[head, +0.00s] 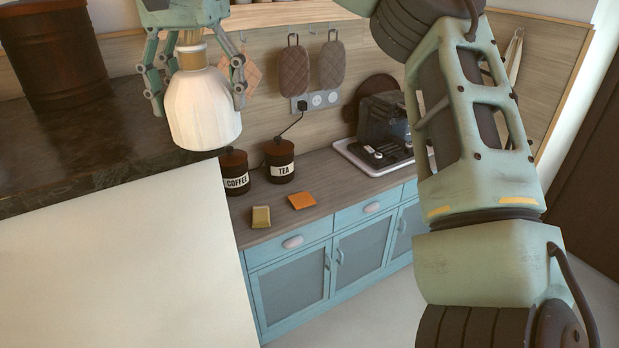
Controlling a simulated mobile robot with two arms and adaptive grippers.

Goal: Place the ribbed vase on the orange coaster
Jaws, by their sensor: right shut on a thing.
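The ribbed vase (203,112) is white with a tan neck and hangs roughly upright at the upper left of the head view. My right gripper (193,72) comes down from above and is shut on the vase near its neck and shoulder. The orange coaster (302,201) lies flat and bare on the wooden counter, below and to the right of the vase in the picture. The vase is clear of the coaster. My left gripper is not in view.
The tea canister (280,163) and coffee canister (235,172) stand behind the coaster. A yellowish block (261,217) lies left of it. A coffee machine on a white tray (372,165) stands to the right. A dark raised countertop (60,150) fills the left.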

